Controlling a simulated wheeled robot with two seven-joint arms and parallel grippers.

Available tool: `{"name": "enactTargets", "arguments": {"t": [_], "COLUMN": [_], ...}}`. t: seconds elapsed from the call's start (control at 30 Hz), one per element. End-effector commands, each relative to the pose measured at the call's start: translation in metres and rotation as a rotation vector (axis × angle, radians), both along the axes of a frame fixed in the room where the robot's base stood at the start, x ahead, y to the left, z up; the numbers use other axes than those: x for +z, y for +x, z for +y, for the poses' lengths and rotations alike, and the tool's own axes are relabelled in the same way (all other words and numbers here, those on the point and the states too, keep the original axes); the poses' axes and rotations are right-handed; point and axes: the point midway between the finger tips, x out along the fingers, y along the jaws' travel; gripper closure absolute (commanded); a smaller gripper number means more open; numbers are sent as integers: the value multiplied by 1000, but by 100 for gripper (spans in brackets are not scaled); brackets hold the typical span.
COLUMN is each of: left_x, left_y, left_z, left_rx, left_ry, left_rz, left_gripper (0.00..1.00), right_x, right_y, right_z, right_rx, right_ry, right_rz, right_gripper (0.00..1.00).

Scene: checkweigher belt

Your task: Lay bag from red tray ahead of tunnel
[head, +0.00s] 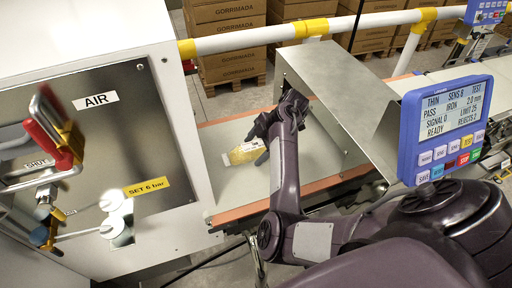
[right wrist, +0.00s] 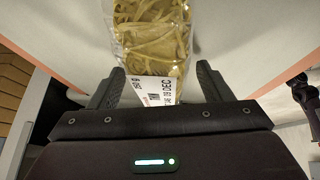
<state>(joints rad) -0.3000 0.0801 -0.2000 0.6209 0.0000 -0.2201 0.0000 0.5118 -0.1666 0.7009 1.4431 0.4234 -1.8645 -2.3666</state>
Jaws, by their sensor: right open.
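A clear bag of yellow pasta-like pieces (head: 243,153) with a white printed label lies on the pale belt (head: 222,185), left of the steel tunnel (head: 335,105). The fingers stand apart from the label on both sides.
A blue display (head: 447,128) stands at the right. A white and yellow rail (head: 250,38) runs behind, with stacked cartons (head: 225,35) beyond.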

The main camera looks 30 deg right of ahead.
Motion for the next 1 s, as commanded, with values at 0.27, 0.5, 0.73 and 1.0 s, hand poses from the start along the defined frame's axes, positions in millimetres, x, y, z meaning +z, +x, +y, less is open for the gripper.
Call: {"name": "enactTargets", "arguments": {"t": [0.27, 0.5, 0.73, 1.0], "left_x": [-12, 37, 59, 64], "left_y": [0, 0, 0, 0], "left_z": [0, 0, 0, 0], "left_rx": [-1, -1, -1, 0], "left_ry": [0, 0, 0, 0], "left_rz": [0, 1, 0, -1], "left_gripper": [100, 100, 100, 100], "right_x": [37, 83, 101, 103], "right_y": [-9, -19, -25, -27], "right_z": [-24, -42, -55, -59], "right_rx": [-3, -1, -1, 0], "right_ry": [-5, 0, 0, -1], "right_rz": [-5, 0, 0, 0], "right_gripper": [28, 28, 28, 28]}}
